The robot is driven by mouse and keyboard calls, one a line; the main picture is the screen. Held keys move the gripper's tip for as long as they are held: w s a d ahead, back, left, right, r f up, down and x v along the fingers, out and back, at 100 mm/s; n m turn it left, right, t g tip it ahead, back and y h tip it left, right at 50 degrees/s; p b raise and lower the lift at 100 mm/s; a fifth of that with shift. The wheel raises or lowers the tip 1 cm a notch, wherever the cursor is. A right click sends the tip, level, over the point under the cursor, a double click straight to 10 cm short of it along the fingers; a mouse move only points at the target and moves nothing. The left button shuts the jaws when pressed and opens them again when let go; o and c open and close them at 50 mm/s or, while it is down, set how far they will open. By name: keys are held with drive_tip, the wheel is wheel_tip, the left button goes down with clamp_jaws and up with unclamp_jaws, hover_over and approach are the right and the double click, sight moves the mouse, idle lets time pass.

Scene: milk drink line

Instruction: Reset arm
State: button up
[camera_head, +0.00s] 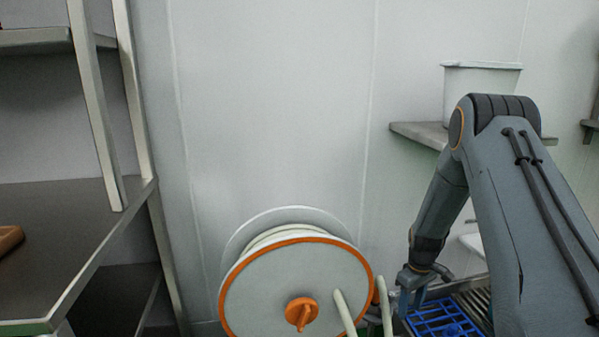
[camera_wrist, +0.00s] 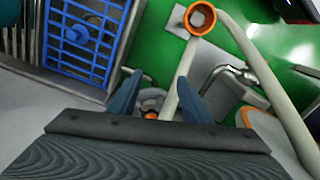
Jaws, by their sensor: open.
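My arm reaches down the right side of the head view, with my gripper (camera_head: 412,292) low beside the hose reel. In the wrist view my gripper (camera_wrist: 158,90) shows two dark fingers spread apart. A pale hose or pipe passes beyond the gap between them, and no object is clearly held. In the head view the fingertips are small and partly hidden by the arm.
A hose reel (camera_head: 270,285) with an orange rim stands left of my gripper. A blue grate (camera_head: 445,318) lies below, also in the wrist view (camera_wrist: 85,35). A white bin (camera_head: 480,85) sits on a wall shelf (camera_head: 415,132). A metal table (camera_head: 60,230) stands left.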

drive_tip(key=s+a+r+m, duration=0.1)
drive_tip(key=s+a+r, duration=0.6)
drive_tip(key=r, duration=0.5)
drive_tip(key=s+a+r, duration=0.4)
drive_tip(key=a+r, duration=0.5)
drive_tip(key=r, duration=0.2)
drive_tip(key=s+a+r+m, duration=0.1)
drive_tip(key=s+a+r, duration=0.2)
drive_tip(key=s, duration=0.5)
drive_tip(key=s+a+r, duration=0.2)
drive_tip(key=s+r, duration=0.1)
drive_tip(key=s, duration=0.4)
drive_tip(key=s+a+r+m, duration=0.1)
drive_tip(key=s+a+r, duration=0.2)
drive_tip(key=s, duration=0.5)
drive_tip(key=d+r+m+p, duration=0.2)
drive_tip(key=d+r+p, duration=0.7)
drive_tip(key=p, duration=0.7)
drive_tip(key=shift+m+p, duration=0.3)
